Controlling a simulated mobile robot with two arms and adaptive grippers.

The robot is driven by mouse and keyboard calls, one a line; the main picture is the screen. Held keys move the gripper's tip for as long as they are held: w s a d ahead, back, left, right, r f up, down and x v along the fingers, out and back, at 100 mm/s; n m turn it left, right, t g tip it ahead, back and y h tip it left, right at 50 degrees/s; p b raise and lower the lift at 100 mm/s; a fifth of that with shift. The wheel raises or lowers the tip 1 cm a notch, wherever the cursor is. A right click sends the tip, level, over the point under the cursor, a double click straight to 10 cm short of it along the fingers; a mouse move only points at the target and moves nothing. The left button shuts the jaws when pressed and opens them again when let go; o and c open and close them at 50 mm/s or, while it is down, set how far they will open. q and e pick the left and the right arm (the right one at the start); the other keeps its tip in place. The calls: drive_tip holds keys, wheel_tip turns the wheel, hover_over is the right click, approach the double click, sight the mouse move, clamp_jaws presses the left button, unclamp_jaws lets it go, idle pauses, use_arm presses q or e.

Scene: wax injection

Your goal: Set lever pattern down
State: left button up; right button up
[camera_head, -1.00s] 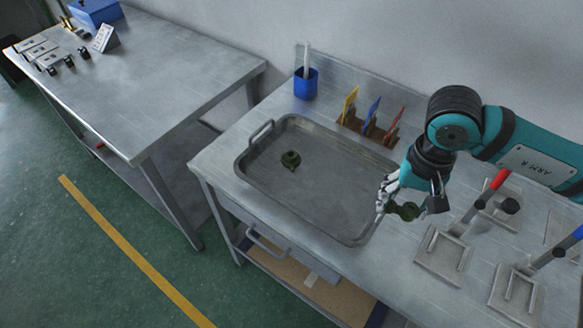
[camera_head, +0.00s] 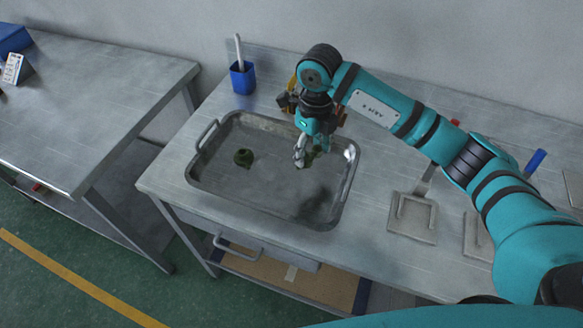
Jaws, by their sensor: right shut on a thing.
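My right gripper (camera_head: 303,158) is over the right half of the grey metal tray (camera_head: 207,198). It is shut on a dark green lever pattern (camera_head: 314,153), which is partly hidden by the fingers. The held pattern looks to be above the tray floor, with a dark shadow below it to the right. Another dark green pattern (camera_head: 243,158) lies on the tray floor at the left. My left gripper is not in view.
A blue cup (camera_head: 243,77) with a white tool stands behind the tray. Flat metal plates (camera_head: 412,218) lie on the workbench to the right. My right arm covers part of the bench back. The tray's middle is clear.

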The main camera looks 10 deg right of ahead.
sight(311, 155)
wheel_tip(311, 155, down, 4)
drive_tip(key=shift+r+p, duration=0.1)
drive_tip(key=shift+p, duration=0.3)
wheel_tip(311, 155, down, 4)
drive_tip(key=shift+r+p, duration=0.1)
drive_tip(key=shift+p, duration=0.35)
drive_tip(key=shift+f, duration=0.3)
drive_tip(key=o, duration=1)
drive_tip(key=shift+c, duration=0.2)
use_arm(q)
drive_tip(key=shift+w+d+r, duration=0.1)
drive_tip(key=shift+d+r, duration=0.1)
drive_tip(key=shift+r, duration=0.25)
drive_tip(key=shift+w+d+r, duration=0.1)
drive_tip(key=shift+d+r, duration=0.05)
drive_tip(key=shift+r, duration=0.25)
use_arm(e)
drive_tip(key=shift+r, duration=0.55)
use_arm(q)
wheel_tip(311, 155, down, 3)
drive_tip(key=b, duration=0.3)
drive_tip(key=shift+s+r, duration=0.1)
use_arm(e)
wheel_tip(311, 155, up, 11)
drive_tip(key=shift+d+r, duration=0.1)
drive_tip(key=shift+r, duration=0.05)
